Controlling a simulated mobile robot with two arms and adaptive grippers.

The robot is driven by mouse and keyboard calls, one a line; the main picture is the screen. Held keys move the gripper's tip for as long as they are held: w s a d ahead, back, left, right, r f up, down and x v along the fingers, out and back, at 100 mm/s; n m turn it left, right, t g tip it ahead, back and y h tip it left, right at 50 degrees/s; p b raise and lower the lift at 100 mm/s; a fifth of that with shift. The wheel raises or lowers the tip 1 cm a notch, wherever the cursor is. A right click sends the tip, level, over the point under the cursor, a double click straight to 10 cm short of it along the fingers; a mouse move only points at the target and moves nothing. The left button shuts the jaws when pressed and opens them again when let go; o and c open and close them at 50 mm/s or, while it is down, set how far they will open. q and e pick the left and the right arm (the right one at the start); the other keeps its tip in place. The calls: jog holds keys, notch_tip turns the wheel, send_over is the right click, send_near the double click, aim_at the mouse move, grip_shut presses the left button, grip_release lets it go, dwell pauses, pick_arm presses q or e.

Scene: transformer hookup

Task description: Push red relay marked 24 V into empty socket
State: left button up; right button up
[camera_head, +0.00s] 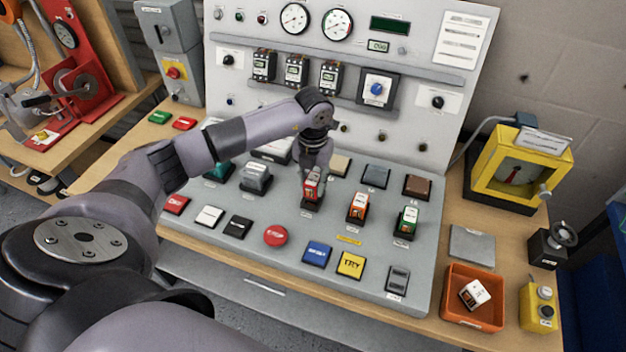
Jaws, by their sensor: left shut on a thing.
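My left gripper (314,170) reaches over the sloping grey panel from the left and points down. It is shut on a small red relay (312,187) with a pale label. The marking on it is too small to read. The relay is upright at a dark socket (308,206), the leftmost in a row of three. I cannot tell whether it touches the socket or how deep it sits. An orange relay (357,206) and a green relay (407,219) stand in the sockets to its right. My right gripper is not in view.
Coloured buttons, including a round red one (275,236), lie in front of the sockets. The upright gauge panel (395,65) stands behind. A yellow meter (523,168) stands at right.

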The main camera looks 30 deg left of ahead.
pick_arm(q)
jog(key=shift+f+b, duration=0.75)
jog(key=shift+f, duration=0.15)
jog(key=shift+f+b, duration=0.55)
jog(key=shift+f, duration=0.15)
jog(key=o, duration=1.2)
jog(key=shift+o, duration=0.2)
jog(key=shift+r+p, duration=1.8)
jog(key=shift+r, duration=0.8)
